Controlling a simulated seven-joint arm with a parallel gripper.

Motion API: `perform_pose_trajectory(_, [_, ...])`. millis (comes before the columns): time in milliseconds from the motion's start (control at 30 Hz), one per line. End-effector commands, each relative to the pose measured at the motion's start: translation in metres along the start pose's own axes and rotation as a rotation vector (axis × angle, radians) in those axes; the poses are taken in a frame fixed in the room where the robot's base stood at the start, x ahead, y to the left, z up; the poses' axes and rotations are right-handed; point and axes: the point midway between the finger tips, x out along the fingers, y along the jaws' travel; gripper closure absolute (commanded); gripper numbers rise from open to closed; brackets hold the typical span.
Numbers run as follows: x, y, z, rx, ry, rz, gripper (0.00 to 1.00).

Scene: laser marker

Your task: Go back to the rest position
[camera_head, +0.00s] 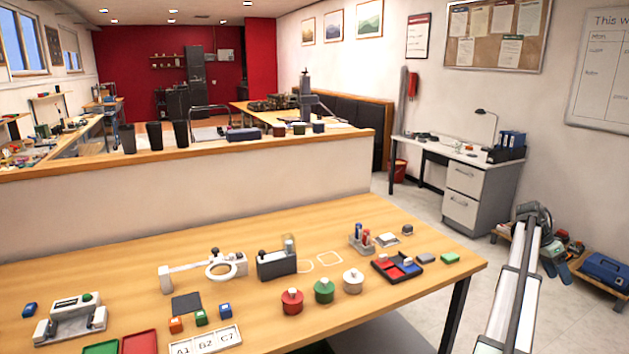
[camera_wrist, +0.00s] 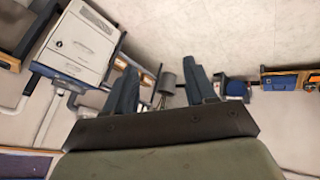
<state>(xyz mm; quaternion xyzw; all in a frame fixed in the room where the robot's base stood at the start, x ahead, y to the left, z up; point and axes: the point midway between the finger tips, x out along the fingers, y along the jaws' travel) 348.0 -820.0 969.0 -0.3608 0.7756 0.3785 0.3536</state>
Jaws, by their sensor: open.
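My gripper (camera_head: 562,268) hangs at the right of the head view, beyond the table's right edge and over the floor, clear of everything on the table. My pale arm rises beside it from the bottom edge. In the wrist view, the two dark blue-grey fingers of my gripper (camera_wrist: 162,84) stand apart with nothing between them. The wooden table (camera_head: 335,222) lies to the left of my gripper. No object is held.
The table bears a black device (camera_head: 276,265), a magnifier ring (camera_head: 222,266), a green knobbed pot (camera_head: 324,290), a divided black tray (camera_head: 397,268) and a labelled A1/B2/C7 tray (camera_head: 206,343). A blue toolbox (camera_head: 605,268) sits on a low shelf near my gripper. A white desk (camera_head: 460,152) stands behind.

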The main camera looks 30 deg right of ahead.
Motion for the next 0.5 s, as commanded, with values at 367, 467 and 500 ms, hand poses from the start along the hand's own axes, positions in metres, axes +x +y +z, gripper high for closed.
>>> perform_pose_trajectory(367, [0.086,-0.031,0.062,-0.046,0.052,-0.03,0.45])
perform_pose_trajectory(467, [0.105,-0.051,0.1,-0.095,0.054,-0.064,0.45])
perform_pose_trajectory(500, [0.112,-0.059,0.119,-0.12,0.054,-0.078,0.45])
